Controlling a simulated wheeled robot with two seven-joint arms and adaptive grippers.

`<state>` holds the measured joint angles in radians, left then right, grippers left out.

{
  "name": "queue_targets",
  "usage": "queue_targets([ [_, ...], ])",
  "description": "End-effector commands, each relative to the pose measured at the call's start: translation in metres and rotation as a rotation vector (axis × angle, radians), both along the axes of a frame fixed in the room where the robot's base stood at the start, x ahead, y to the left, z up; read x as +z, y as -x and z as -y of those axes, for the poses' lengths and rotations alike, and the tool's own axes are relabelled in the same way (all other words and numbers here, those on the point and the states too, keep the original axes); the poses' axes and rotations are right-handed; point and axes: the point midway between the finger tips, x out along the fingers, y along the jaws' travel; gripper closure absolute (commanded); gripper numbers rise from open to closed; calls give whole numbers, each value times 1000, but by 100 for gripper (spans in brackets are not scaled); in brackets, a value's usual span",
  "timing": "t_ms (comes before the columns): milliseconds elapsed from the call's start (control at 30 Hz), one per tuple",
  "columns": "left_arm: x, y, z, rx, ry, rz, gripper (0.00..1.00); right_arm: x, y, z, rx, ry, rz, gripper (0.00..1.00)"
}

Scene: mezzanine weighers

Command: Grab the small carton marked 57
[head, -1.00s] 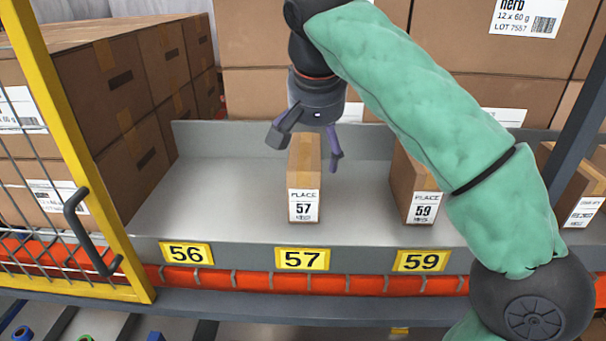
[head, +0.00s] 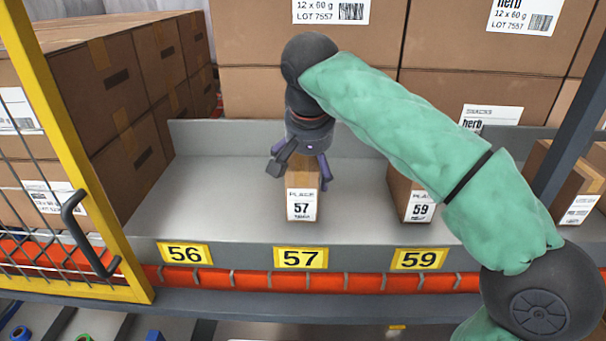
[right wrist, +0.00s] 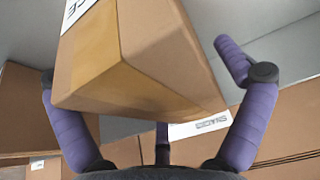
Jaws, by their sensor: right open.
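The small carton marked 57 (head: 302,203) stands upright on the grey weigher shelf, behind the yellow 57 label (head: 300,258). My right gripper (head: 298,178) comes down over it from above and hides its upper part. The gripper is open, with its fingers on either side of the carton. In the right wrist view the carton (right wrist: 135,60) fills the space between the purple spread fingers (right wrist: 160,80). A gap shows at the right finger; contact at the left finger cannot be told. My left gripper is not in view.
A carton marked 59 (head: 411,198) stands to the right, partly behind my arm. The shelf place behind the 56 label (head: 185,252) is empty. A yellow mesh gate (head: 66,150) is at the left. Large brown boxes (head: 310,90) stand behind the shelf's grey back wall.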

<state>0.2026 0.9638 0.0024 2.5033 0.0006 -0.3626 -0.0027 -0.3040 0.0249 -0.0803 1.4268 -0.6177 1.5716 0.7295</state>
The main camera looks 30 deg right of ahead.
Motion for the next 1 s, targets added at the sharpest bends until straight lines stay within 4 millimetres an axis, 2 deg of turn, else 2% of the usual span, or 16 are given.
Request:
queue_targets([
  [400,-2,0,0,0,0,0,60,-3,0,0,0,0,0,0],
  [600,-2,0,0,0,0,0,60,-3,0,0,1,1,-1,56],
  [667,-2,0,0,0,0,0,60,-3,0,0,1,1,-2,71],
  [1000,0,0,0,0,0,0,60,2,0,0,1,1,-1,71],
])
